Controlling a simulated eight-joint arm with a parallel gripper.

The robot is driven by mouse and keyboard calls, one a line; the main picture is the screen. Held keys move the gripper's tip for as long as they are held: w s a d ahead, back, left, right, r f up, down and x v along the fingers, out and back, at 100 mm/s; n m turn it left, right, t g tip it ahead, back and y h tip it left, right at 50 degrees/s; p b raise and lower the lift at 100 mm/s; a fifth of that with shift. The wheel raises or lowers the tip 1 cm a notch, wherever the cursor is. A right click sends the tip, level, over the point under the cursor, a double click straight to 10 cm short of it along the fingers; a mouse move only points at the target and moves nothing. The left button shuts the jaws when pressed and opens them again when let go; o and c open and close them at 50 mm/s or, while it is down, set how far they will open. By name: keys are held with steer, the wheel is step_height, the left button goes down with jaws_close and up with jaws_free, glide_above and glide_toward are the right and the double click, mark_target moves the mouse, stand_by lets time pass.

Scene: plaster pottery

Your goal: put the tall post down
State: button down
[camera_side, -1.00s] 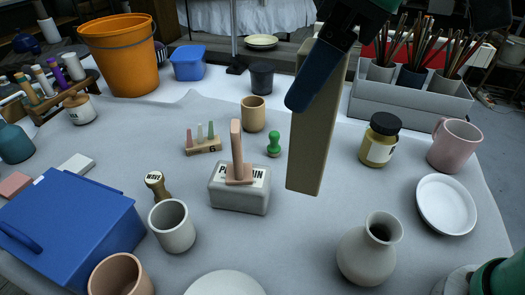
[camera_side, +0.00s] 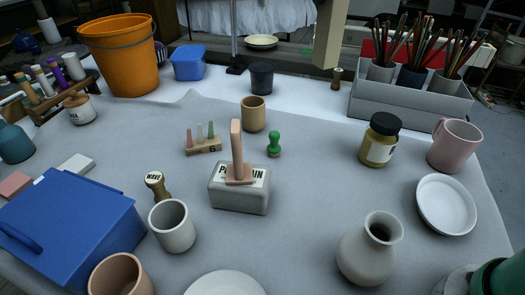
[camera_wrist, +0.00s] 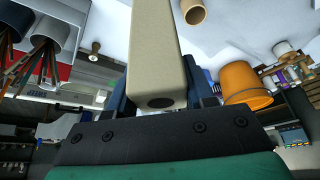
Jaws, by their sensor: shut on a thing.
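The tall post is a long beige square bar. Its lower part (camera_side: 328,38) hangs upright at the top of the side view, left of the grey brush tray, with its upper part cut off by the frame edge. In the wrist view the post (camera_wrist: 158,45) runs up the middle, and a dark round hole shows in its near end. My gripper (camera_wrist: 165,95) is shut on the post, with blue fingers on both sides of it. The gripper is out of the side view.
A grey tray (camera_side: 410,108) with brush cups stands at the back right. A small wooden stamp (camera_side: 337,77) stands left of it. A porcelain block (camera_side: 238,198) with a pink upright piece is at centre. Free cloth (camera_side: 315,165) lies between the green stamp (camera_side: 274,143) and the jar (camera_side: 380,140).

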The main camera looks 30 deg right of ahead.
step_height(320, 180, down, 20)
steer(key=shift+w+d, duration=0.2)
steer(key=shift+d, duration=0.2)
steer(key=shift+f, duration=0.1)
stand_by(0.3)
steer(key=shift+c, duration=1.6)
jaws_free()
steer(key=shift+f, duration=0.1)
